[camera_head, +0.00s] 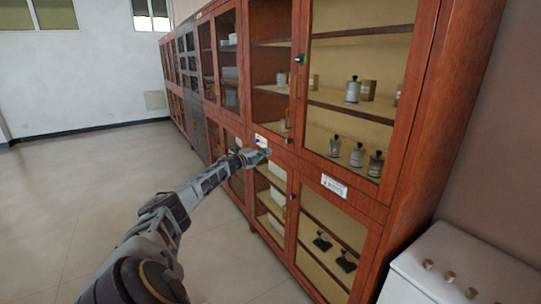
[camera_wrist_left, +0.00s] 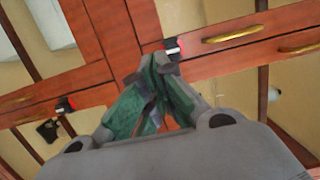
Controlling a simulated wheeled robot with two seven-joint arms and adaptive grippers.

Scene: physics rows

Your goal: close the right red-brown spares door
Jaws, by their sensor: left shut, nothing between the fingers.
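A tall red-brown cabinet (camera_head: 435,100) with glazed doors stands along the right. Its upper right door (camera_head: 415,75) and lower right door (camera_head: 362,205) look flush with the frame; a small gap cannot be ruled out. A white label (camera_head: 335,186) sits between them, too small to read. My left gripper (camera_head: 264,154) is shut and empty, in front of the cabinet's left part at mid height. In the left wrist view its green fingertips (camera_wrist_left: 152,85) overlap red-brown door frames (camera_wrist_left: 105,35); contact cannot be told. My right gripper is out of view.
Bottles (camera_head: 353,90) and boxes stand on shelves behind the glass. A white box-like unit (camera_head: 450,265) with round knobs stands at the lower right. More cabinets continue to the back left. The floor (camera_head: 100,180) at the left is clear.

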